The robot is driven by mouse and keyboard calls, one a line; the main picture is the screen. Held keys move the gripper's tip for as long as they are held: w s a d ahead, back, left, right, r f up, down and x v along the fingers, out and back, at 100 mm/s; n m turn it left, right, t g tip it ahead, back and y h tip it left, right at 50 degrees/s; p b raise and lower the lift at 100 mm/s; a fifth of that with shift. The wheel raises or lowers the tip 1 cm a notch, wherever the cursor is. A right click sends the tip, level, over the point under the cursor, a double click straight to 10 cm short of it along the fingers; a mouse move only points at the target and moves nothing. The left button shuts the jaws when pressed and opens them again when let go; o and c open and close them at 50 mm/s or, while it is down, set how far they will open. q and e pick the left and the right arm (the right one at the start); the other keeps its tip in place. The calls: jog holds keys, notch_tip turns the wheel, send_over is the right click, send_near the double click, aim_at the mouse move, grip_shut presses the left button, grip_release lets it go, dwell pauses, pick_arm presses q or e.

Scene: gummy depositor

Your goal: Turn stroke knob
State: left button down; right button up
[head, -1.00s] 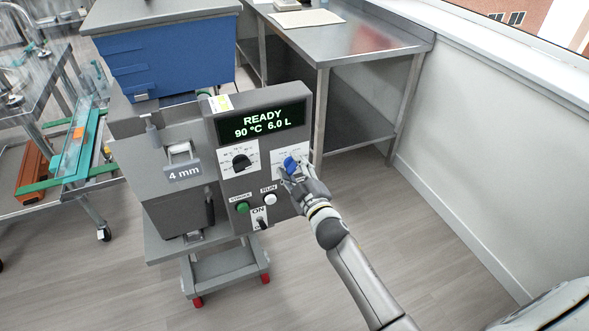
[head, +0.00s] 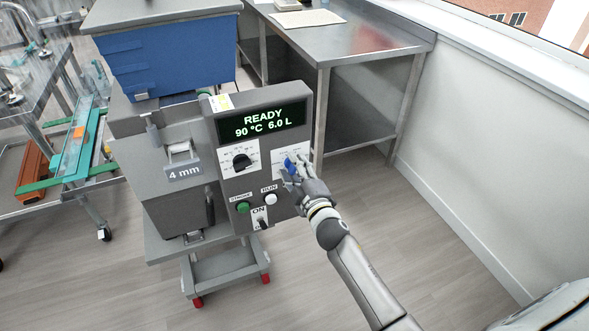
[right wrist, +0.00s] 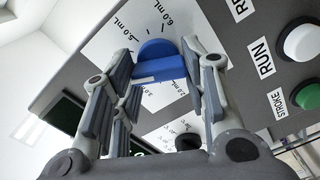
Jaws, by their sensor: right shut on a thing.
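The blue stroke knob (head: 289,166) sits on the right of the grey depositor's control panel (head: 227,130). In the right wrist view the knob (right wrist: 156,49) stands on a white dial plate (right wrist: 112,35) with mL marks, among them 5.0 mL and 6.0 mL. My right gripper (head: 296,171) is at the knob, with its fingers on either side of it, shut on it. The fingers and hand hide part of the dial, so the exact setting cannot be read. My left gripper is not in view.
The display (head: 262,121) reads READY, 90 °C, 6.0 L. A black knob (head: 241,161) is left of the blue one. A green STROKE button (head: 243,207), a white RUN button (head: 270,199) and an ON switch (head: 262,223) are below. A steel table (head: 345,45) stands behind.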

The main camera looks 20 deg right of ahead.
jog(key=o, duration=1)
jog(key=shift+o, duration=0.2)
jog(key=shift+s, duration=0.1)
jog(key=s, duration=1.1)
jog(key=shift+s, duration=0.4)
